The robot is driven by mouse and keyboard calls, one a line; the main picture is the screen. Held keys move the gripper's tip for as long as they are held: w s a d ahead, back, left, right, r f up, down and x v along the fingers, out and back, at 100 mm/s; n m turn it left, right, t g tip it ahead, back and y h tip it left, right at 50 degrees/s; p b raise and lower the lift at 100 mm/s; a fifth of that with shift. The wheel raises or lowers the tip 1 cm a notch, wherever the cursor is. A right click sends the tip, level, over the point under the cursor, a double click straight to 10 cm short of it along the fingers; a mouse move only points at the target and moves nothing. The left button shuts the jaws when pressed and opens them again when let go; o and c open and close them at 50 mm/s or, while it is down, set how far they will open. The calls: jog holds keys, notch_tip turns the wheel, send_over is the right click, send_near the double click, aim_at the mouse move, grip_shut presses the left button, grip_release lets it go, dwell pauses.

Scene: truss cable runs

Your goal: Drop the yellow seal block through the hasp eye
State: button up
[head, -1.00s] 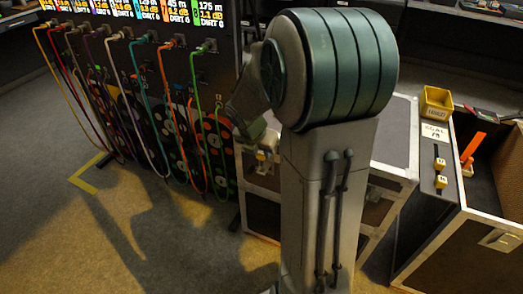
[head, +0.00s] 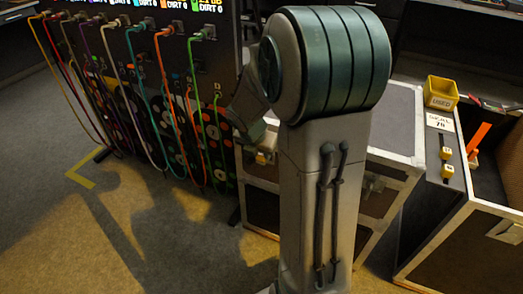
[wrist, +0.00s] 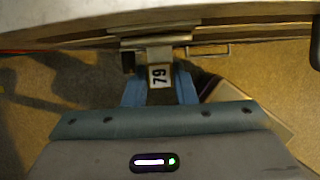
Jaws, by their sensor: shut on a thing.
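The seal block (wrist: 158,77), with a white label reading 79, is between the blue fingers of my gripper (wrist: 158,94) in the wrist view. The metal hasp (wrist: 155,42) is on the case edge just beyond it. The block's far end is at or under the hasp plate; I cannot tell whether it is in the eye, which is hidden. In the head view a small yellow patch (head: 262,159) shows at the front of the grey case, beside my arm, which hides most of the gripper.
The grey case (head: 385,125) stands behind my arm. Coloured cables (head: 165,95) hang from a rack at left. The floor at front left is clear.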

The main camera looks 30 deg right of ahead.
jog(key=shift+f, duration=0.1)
dwell(0.7)
jog(key=o, duration=1)
jog(key=shift+o, duration=0.2)
notch_tip(320, 180, up, 9)
jog(key=p, duration=1)
jog(key=shift+s, duration=0.1)
